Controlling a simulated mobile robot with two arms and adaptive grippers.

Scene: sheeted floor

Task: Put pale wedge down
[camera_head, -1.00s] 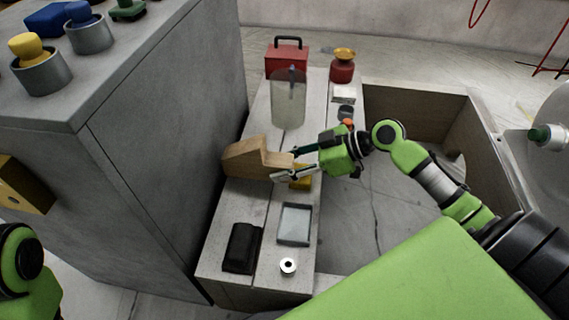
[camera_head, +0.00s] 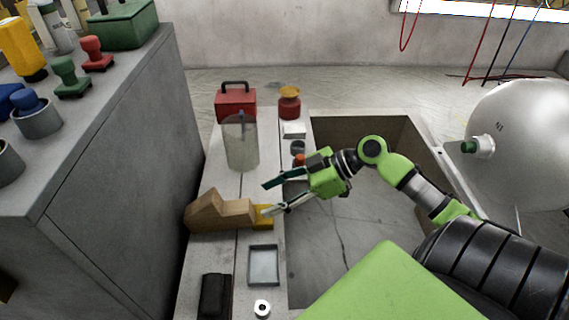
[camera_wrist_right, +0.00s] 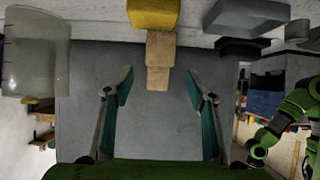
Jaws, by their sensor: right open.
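The pale wooden wedge (camera_head: 215,212) lies on the narrow bench, its raised part to the left by the grey cabinet and its thin end to the right. My right gripper (camera_head: 267,199) is open and empty, with its fingertips just right of the wedge's thin end and apart from it. In the right wrist view, the wedge (camera_wrist_right: 160,58) shows beyond the gap between the open fingers (camera_wrist_right: 160,88). A yellow block (camera_head: 264,216) sits at the wedge's right end, partly hidden by a finger. My left gripper is out of view.
On the bench (camera_head: 226,253) stand a translucent cylinder (camera_head: 241,147), a red box (camera_head: 235,106), a red jar (camera_head: 289,107), a grey tray (camera_head: 263,266), a black case (camera_head: 215,296) and a white ring (camera_head: 262,308). The grey cabinet (camera_head: 118,170) borders the left side.

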